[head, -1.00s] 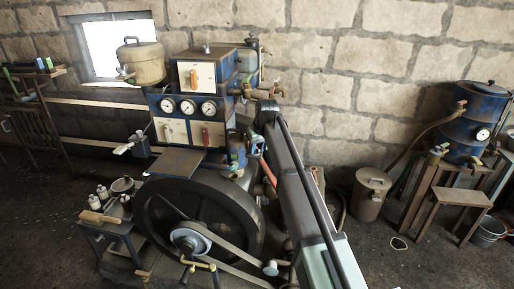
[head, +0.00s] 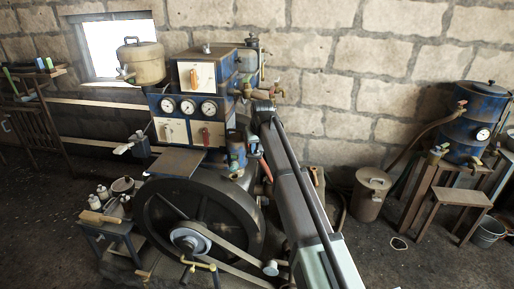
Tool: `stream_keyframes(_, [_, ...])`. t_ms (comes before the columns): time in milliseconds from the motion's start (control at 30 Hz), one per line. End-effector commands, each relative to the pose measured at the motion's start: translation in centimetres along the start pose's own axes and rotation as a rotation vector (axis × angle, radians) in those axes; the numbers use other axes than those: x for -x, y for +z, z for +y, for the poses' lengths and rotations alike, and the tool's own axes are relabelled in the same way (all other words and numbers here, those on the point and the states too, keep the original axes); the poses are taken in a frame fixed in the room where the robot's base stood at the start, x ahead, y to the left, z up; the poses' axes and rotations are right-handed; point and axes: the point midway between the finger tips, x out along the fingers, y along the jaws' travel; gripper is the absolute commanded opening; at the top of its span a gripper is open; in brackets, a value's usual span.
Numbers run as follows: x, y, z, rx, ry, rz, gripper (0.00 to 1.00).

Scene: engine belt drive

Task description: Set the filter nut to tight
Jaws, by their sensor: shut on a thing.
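The blue filter body (head: 236,156) stands upright on the engine, just right of the gauge panel. Its nut is at the top and too small and covered to read as loose or tight. My gripper (head: 238,136) is a small dark shape at the top of the filter, below the bend of my arm. It is shut on the nut there. My arm hides part of the area to its right, and the fingers are hard to make out.
The gauge panel (head: 189,106) with white drawers stands close left of the filter. The big flywheel (head: 150,218) and belt are below. Brass taps (head: 268,92) stick out above right. A small tool table (head: 110,232) is at left; the floor at right is partly clear.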

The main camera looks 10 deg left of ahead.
Motion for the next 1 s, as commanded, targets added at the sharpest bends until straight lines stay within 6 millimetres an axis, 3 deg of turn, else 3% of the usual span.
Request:
stream_keyframes(433, [0.02,0.04,-0.02,-0.043,0.019,0.000,0.00])
stream_keyframes(467, [0.02,0.04,-0.01,-0.043,0.019,0.000,0.28])
stream_keyframes(533, [0.02,0.03,-0.02,-0.043,0.018,0.000,0.34])
stream_keyframes(1000, [0.00,-0.01,-0.02,-0.023,0.009,0.000,0.34])
